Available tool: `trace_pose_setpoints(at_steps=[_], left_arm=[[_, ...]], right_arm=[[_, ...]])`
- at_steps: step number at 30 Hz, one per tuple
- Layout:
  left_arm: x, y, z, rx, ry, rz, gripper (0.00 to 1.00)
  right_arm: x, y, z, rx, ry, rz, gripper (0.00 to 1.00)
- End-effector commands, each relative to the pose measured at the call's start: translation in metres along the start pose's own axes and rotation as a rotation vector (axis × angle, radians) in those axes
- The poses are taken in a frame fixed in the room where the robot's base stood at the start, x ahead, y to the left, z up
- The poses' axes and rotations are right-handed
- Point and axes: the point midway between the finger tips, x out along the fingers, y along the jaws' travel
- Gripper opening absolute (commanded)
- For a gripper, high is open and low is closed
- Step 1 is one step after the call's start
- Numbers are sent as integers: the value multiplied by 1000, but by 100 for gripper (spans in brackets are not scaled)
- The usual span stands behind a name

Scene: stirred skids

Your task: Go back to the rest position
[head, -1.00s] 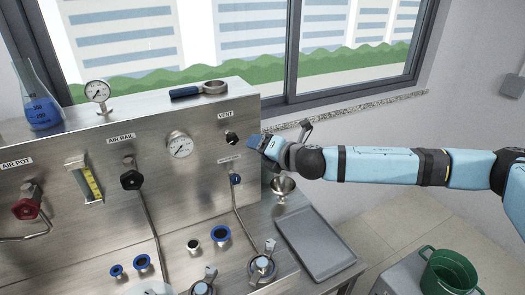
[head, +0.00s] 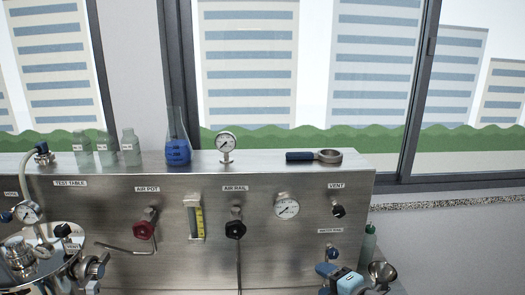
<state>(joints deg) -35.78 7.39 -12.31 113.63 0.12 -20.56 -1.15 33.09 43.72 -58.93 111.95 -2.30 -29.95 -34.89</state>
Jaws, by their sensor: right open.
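My right gripper (head: 330,272) shows at the bottom edge, right of centre, in front of the lower right of the steel panel (head: 190,265). Its jaws are open, and I see nothing held between them. It is below the black VENT knob (head: 338,211) and apart from it. A small blue-handled valve (head: 332,252) sits on the panel just above the gripper. The rest of my right arm is cut off by the frame. My left gripper is not in view.
A steel vessel (head: 45,265) with fittings fills the lower left.

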Motion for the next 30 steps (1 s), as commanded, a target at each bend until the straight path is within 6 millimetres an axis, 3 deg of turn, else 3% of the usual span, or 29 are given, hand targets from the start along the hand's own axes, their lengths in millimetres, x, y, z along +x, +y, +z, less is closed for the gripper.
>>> trace_pose_setpoints(at_steps=[1, 4, 12, 17, 24, 30], left_arm=[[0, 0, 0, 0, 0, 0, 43], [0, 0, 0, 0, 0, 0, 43], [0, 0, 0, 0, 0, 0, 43], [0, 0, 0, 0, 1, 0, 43], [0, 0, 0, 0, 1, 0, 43], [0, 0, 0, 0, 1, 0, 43]], right_arm=[[0, -16, -19, 102, 20, -5, 62], [-3, -40, -45, 293, 38, -7, 62], [-30, -112, -87, 825, -3, -24, 62], [-60, -166, -97, 1132, -95, -33, 62], [-125, -251, -104, 1506, -299, -34, 62], [-168, -294, -106, 1664, -427, -22, 62]])
